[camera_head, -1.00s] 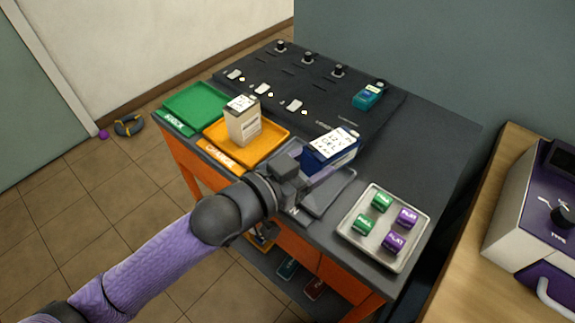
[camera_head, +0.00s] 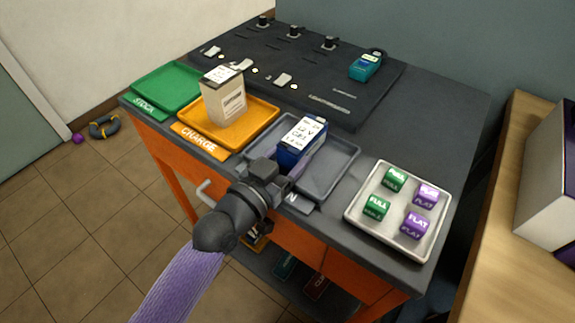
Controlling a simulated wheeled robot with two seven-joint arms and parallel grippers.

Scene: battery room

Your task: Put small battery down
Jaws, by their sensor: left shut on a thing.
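My left gripper (camera_head: 284,172) is shut on a small blue battery (camera_head: 302,141) with a white printed label on top. The battery is upright, at the left part of the grey tray (camera_head: 334,182). I cannot tell whether its bottom touches the tray, since the gripper hides part of it. The tray's front label is mostly covered by my gripper. My right gripper is not in view.
A beige battery (camera_head: 224,97) stands on the orange CHARGE tray (camera_head: 258,125). The green STOCK tray (camera_head: 170,86) is empty. A light tray (camera_head: 399,223) holds green and purple tokens. A teal device (camera_head: 366,65) sits on the black panel (camera_head: 325,88).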

